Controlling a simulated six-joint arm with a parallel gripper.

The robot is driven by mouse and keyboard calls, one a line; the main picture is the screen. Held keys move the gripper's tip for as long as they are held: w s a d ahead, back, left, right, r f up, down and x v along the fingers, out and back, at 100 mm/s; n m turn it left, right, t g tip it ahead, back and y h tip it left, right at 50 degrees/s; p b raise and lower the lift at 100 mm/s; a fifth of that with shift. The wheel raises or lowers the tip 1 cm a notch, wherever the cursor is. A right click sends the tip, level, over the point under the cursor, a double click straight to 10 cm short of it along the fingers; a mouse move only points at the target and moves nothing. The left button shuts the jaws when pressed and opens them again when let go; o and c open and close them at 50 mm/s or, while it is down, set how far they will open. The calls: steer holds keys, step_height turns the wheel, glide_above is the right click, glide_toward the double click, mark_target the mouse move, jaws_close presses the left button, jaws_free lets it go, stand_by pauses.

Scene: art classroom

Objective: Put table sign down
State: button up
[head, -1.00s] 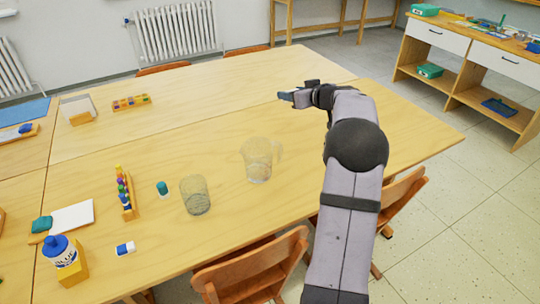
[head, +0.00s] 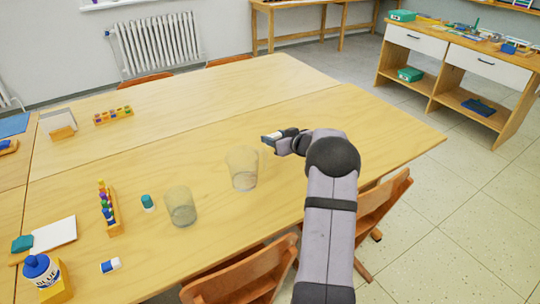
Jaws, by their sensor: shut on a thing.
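My gripper (head: 280,140) is at the end of my arm, over the right part of the wooden table (head: 330,112). It is shut on the table sign (head: 270,138), which shows only as a small pale piece with a dark teal edge at the fingertips. Its face cannot be made out, and I cannot tell whether it touches the tabletop. The gripper is just behind and to the right of a clear glass (head: 243,168).
A second glass (head: 181,206) stands to the left, beside a teal-capped object (head: 147,202) and a peg rack (head: 109,210). A blue glue bottle (head: 42,270) is at front left. Chairs (head: 245,272) line the near edge. The tabletop's right part is largely clear.

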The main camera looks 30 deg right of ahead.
mark_target(275, 159)
steer(key=shift+f+b, duration=0.35)
steer(key=shift+f, duration=2.95)
steer(key=shift+f, duration=0.15)
steer(key=o, duration=1)
steer(key=v, duration=1.1)
steer(key=shift+s+r, duration=0.25)
steer(key=shift+r, duration=0.05)
steer(key=shift+o, duration=0.6)
steer(key=shift+s, duration=0.2)
